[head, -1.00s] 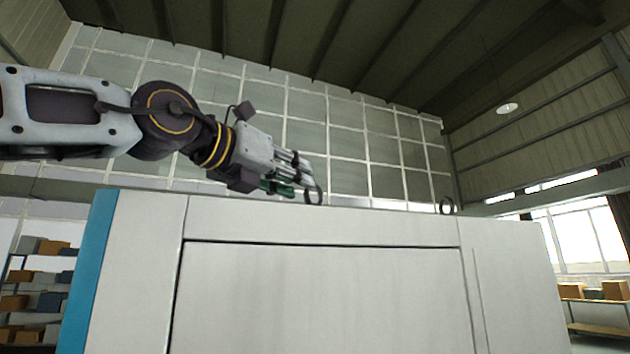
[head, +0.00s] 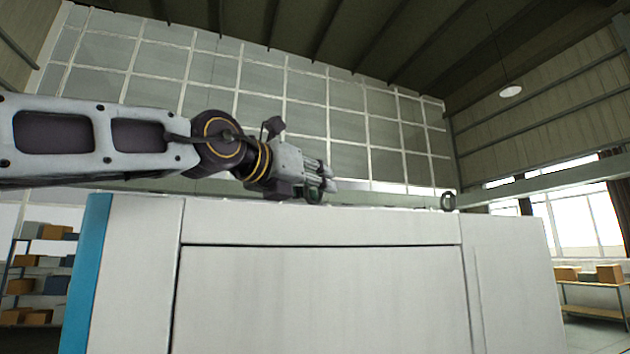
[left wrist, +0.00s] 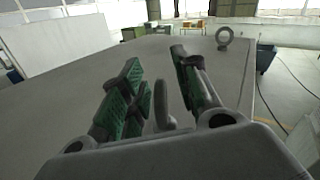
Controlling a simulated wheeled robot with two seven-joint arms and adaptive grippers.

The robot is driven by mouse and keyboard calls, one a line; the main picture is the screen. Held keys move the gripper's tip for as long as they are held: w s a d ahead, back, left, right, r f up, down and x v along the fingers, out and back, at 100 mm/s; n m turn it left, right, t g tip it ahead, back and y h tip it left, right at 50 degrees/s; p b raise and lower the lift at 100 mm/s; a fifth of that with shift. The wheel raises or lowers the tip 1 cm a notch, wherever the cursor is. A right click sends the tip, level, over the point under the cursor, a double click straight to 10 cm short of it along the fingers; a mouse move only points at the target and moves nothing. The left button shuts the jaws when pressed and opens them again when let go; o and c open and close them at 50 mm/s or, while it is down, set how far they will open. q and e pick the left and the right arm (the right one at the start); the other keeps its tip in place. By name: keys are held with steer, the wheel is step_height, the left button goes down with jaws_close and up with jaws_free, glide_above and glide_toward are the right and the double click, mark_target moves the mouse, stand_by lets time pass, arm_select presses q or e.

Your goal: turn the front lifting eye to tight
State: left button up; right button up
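A grey lifting eye (left wrist: 162,106) stands upright on top of the machine (head: 320,222), seen nearly edge-on in the left wrist view. My left gripper (left wrist: 165,88) is open, with its green-padded fingers on either side of this eye. A gap shows between the eye and the right finger; the left finger is closer, and I cannot tell whether it touches. In the head view my left gripper (head: 322,180) is at the top edge of the machine and partly covers the eye. A second lifting eye (head: 448,201) stands apart to the right, also in the left wrist view (left wrist: 224,38). My right gripper is not in view.
The machine's flat top is clear around the eyes. Shelves with boxes (head: 40,270) stand at the left, and a bench with boxes (head: 590,290) at the right. A lamp (head: 511,90) hangs far above.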

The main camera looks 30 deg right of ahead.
arm_select(q)
jaws_close()
steer(key=shift+d+f+m+g, duration=0.15)
steer(key=shift+m+g, duration=0.25)
steer(key=shift+g, duration=0.2)
steer(key=shift+m+g+h, duration=0.3)
steer(key=shift+m+g, duration=0.1)
steer(key=shift+g, duration=0.2)
jaws_free()
steer(key=shift+s, duration=0.15)
steer(key=shift+a, duration=0.3)
steer(key=shift+v, duration=5.85)
